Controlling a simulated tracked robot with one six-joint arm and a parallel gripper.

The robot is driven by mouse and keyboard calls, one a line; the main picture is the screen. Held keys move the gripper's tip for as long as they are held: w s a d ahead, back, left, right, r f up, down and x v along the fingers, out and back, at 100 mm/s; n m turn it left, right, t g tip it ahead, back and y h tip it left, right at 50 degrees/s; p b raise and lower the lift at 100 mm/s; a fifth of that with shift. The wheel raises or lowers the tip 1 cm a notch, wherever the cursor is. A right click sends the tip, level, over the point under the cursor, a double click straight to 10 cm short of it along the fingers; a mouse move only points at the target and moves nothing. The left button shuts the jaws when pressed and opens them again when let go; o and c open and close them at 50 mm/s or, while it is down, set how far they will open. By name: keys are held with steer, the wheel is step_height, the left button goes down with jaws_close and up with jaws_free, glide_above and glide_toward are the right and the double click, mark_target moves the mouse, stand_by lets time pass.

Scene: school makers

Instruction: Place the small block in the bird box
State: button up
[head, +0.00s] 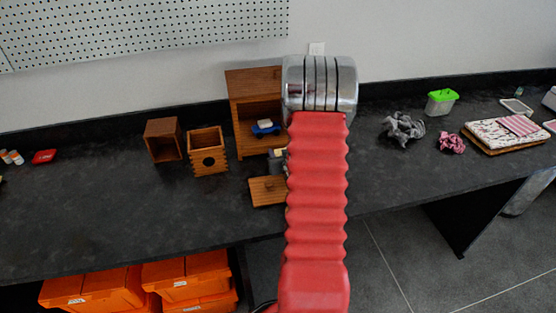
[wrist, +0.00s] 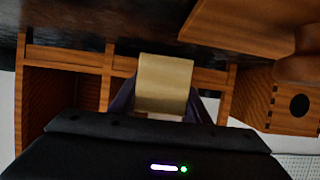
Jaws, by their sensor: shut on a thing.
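My gripper (wrist: 163,102) is shut on a small tan block (wrist: 165,75), which shows between its dark fingers in the wrist view. In the head view my arm hides most of the gripper and the block. The bird box (head: 219,165) is a wooden box with a round dark hole in its front and an open top. It stands on the dark counter, left of my arm. In the wrist view, which looks upside down, the bird box (wrist: 277,103) is at the right edge, apart from the block.
A wooden cabinet (head: 251,88) holds a blue toy car (head: 266,130). An open drawer (head: 267,191) sits low in front of it. Another open wooden box (head: 161,128) stands left of the bird box. Counter (head: 110,205) in front of the boxes is clear.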

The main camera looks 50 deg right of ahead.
steer(key=shift+f, duration=1.3)
steer(key=o, duration=1)
steer(key=shift+f, duration=0.1)
steer(key=shift+o, duration=0.2)
steer(key=v, duration=1.2)
steer(key=shift+a, duration=0.1)
